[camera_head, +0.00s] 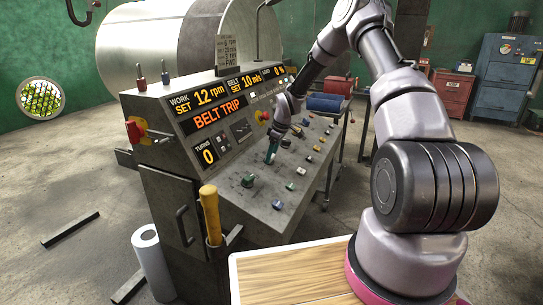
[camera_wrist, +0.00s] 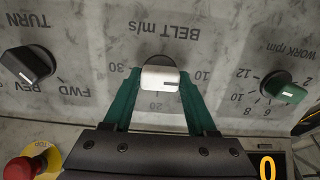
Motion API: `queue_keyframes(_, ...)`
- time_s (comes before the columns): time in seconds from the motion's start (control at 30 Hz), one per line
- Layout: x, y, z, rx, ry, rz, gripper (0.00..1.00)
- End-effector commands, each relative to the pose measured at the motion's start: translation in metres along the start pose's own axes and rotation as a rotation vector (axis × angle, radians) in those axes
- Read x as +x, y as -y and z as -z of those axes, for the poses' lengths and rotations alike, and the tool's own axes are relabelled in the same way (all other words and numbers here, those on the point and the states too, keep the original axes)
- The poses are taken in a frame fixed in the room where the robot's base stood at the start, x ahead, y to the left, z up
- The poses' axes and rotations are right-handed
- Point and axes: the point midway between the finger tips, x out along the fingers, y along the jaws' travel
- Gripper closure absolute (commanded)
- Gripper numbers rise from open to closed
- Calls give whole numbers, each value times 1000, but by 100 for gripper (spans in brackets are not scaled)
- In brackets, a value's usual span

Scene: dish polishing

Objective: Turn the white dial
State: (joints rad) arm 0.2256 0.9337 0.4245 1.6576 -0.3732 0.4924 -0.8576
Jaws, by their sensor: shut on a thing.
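The white dial (camera_wrist: 160,78) is in the middle of the wrist view, on a dark round base under the upside-down "BELT m/s" lettering with a numbered scale around it. My gripper (camera_wrist: 161,88) has its green fingers on either side of the white dial and is shut on it. In the head view my gripper (camera_head: 271,155) reaches down onto the sloped face of the grey control console (camera_head: 262,205); the white dial cannot be made out there behind it.
A black TURN knob (camera_wrist: 28,66) and a green WORK rpm knob (camera_wrist: 284,88) flank the dial. A red stop button (camera_wrist: 25,168) is at the lower left. The console display (camera_head: 217,112) reads "BELT TRIP". A yellow handle (camera_head: 211,214) stands at the console's front edge.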

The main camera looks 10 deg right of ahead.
Motion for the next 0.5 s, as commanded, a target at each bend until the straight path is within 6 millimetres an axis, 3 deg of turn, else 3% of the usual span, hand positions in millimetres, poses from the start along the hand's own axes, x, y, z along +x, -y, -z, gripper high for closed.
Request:
queue_keyframes(0.3,-1,-1,0,-4,-1,-3,98)
queue_keyframes(0.33,-1,-1,0,-4,-1,-3,31)
queue_keyframes(0.4,-1,-1,0,-3,-1,-3,12)
queue_keyframes(0.5,0,-1,0,-2,-1,-2,12)
